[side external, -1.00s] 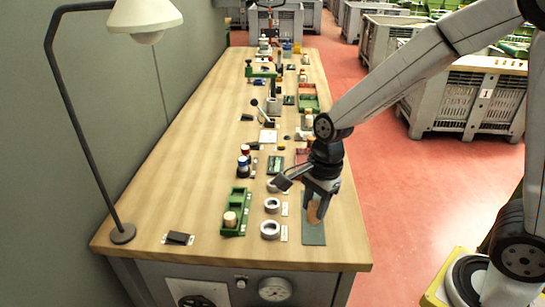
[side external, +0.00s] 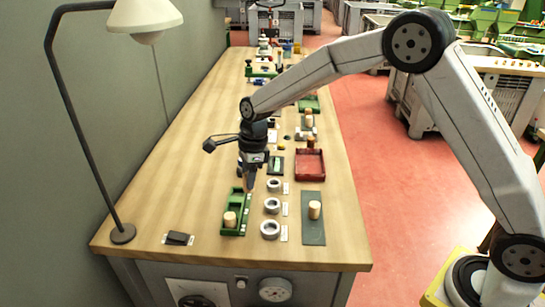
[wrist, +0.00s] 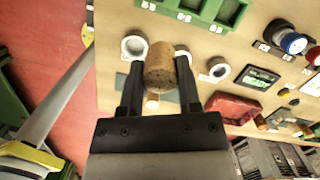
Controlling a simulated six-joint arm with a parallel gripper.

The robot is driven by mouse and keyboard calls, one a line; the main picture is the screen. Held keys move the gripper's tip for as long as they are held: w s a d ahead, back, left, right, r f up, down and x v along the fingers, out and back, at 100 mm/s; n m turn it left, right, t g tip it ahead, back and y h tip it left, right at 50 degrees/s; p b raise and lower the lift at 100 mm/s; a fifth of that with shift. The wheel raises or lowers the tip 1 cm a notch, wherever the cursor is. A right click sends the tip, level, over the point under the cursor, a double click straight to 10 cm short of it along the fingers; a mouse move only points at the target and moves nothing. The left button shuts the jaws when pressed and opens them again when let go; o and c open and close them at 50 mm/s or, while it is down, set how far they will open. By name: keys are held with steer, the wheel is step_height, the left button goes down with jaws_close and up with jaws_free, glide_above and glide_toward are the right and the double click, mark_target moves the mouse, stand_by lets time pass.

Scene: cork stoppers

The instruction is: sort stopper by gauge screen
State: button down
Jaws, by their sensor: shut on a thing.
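My gripper (side external: 250,187) is shut on a cork stopper (wrist: 160,66), seen between both fingers in the wrist view. In the side view it hangs at the far part of a green compartmented tray (side external: 224,231); I cannot tell how high above it. Another cork (side external: 230,219) stands in that tray's near compartment. Three grey gauge rings, far (side external: 273,184), middle (side external: 271,205) and near (side external: 270,229), stand in a row right of the tray, with white labels. A second cork (side external: 315,210) stands upright on the grey-green mat (side external: 313,234).
A red tray (side external: 309,163) lies beyond the mat. A device with a green display (wrist: 257,79) lies behind the rings. A lamp (side external: 123,234) and a small black item (side external: 178,238) stand at the left.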

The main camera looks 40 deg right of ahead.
steer(key=w+a+f+m, duration=0.1)
steer(key=w+f, duration=0.1)
steer(key=w, duration=0.4)
steer(key=shift+a+m, duration=0.15)
steer(key=shift+m, duration=0.25)
steer(key=shift+f, duration=0.25)
steer(key=shift+f, duration=3.05)
steer(key=shift+f, duration=1.35)
stand_by(0.8)
steer(key=shift+c, duration=1.1)
jaws_free()
step_height(320, 180, up, 8)
steer(key=d, duration=0.1)
steer(key=shift+s, duration=0.25)
